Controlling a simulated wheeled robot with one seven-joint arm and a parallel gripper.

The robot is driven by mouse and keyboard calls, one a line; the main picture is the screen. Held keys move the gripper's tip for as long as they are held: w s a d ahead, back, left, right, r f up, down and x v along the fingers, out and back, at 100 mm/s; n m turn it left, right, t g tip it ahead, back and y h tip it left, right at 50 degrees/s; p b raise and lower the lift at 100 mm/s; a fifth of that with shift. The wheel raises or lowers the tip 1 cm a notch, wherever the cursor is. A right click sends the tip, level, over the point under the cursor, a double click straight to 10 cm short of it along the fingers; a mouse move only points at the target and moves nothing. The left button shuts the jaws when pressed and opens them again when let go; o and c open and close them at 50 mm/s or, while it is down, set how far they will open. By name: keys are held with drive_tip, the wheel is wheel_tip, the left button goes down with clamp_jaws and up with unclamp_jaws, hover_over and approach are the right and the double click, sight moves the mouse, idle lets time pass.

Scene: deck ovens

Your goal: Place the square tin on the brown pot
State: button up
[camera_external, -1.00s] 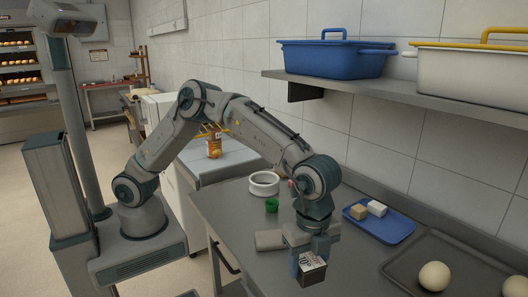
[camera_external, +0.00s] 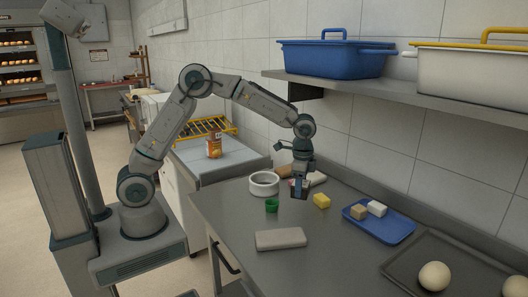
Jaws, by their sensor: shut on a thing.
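My gripper (camera_external: 300,194) points down over the middle of the steel counter, shut on the small square tin (camera_external: 302,186). The tin is dark with a pale label, and the fingers cover much of it. A brown thing (camera_external: 284,171) shows just behind and left of my gripper. It may be the brown pot, but the gripper hides part of it and I cannot tell its shape. I cannot tell whether the tin touches anything below it.
Near the gripper are a white round dish (camera_external: 264,183), a green cup (camera_external: 271,205) and a yellow block (camera_external: 321,201). A blue tray (camera_external: 380,229) holds two small blocks. A grey slab (camera_external: 281,239) lies in front. A shelf (camera_external: 430,98) with bins overhangs the back.

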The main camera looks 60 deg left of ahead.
drive_tip(key=w+a+r+n, duration=0.2)
drive_tip(key=a+n, duration=0.2)
drive_tip(key=a, duration=1.2)
drive_tip(key=w+a+r+n, duration=0.2)
drive_tip(key=w+a+n, duration=0.15)
drive_tip(key=a, duration=1.25)
drive_tip(key=s+a+r+n, duration=0.25)
drive_tip(key=a+r, duration=0.45)
drive_tip(key=a, duration=0.4)
drive_tip(key=s+a+r+n, duration=0.1)
drive_tip(key=s+a+r, duration=0.2)
drive_tip(key=a+r, duration=0.55)
drive_tip(key=p, duration=0.2)
hover_over(215, 129)
drive_tip(key=f, duration=0.7)
drive_tip(key=shift+d+f, duration=0.4)
drive_tip(key=shift+s+a+f, duration=0.1)
drive_tip(key=shift+a+f, duration=0.05)
drive_tip(key=shift+f, duration=0.05)
drive_tip(key=shift+f+p, duration=0.35)
drive_tip(key=shift+f, duration=1.55)
